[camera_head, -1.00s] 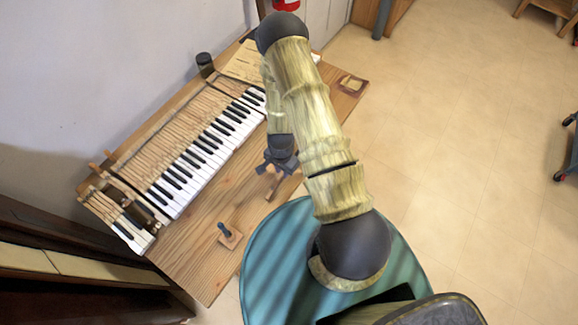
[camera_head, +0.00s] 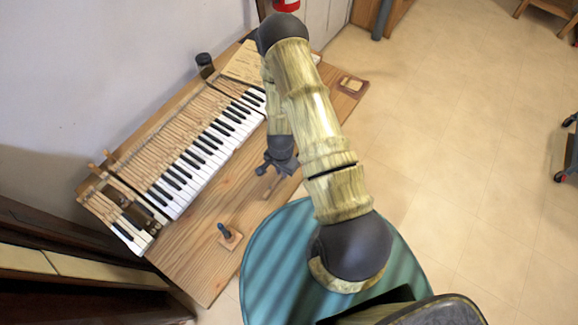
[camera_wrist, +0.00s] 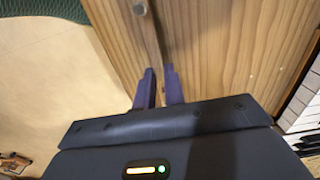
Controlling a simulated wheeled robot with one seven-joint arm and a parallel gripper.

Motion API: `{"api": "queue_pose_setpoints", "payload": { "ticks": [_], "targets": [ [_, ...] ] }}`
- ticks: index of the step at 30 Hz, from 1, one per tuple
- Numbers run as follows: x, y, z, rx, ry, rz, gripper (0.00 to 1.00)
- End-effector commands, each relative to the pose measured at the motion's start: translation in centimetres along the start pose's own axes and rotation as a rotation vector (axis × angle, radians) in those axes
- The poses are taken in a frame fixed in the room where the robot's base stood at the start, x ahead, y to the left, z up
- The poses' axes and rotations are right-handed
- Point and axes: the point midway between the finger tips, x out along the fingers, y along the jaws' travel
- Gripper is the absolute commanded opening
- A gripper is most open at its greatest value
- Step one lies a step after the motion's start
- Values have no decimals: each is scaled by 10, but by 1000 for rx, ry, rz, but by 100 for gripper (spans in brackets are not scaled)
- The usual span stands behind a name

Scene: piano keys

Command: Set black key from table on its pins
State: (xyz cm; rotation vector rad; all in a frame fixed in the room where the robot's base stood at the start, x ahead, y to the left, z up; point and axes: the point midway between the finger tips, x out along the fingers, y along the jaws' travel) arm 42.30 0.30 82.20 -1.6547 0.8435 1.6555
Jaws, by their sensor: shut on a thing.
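My gripper (camera_head: 268,166) is low over the right front part of the wooden table, near its edge. In the wrist view its two dark fingers (camera_wrist: 159,88) are close together on a narrow wooden stick, taken as the black key (camera_wrist: 153,28). The key runs away from the fingers over the table, with a grey round spot near its far end. Its wooden part also shows below the gripper in the head view (camera_head: 272,186). Its black top is not clearly seen. The keyboard (camera_head: 212,151) lies to the left of the gripper. Its pins are too small to make out.
A small wooden block with a dark upright handle (camera_head: 229,236) stands on the front of the table (camera_head: 206,262). A dark cylinder (camera_head: 204,62) and a paper sheet (camera_head: 244,64) are behind the keyboard. Bare tabletop lies between keyboard and gripper.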

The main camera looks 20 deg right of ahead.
Motion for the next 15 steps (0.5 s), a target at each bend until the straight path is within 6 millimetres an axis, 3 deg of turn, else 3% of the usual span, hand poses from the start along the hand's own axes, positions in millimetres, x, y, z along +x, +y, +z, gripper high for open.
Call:
{"api": "queue_pose_setpoints", "payload": {
  "ticks": [15],
  "targets": [
    [-23, 0, 0, 0, 0, 0, 0]
  ]
}}
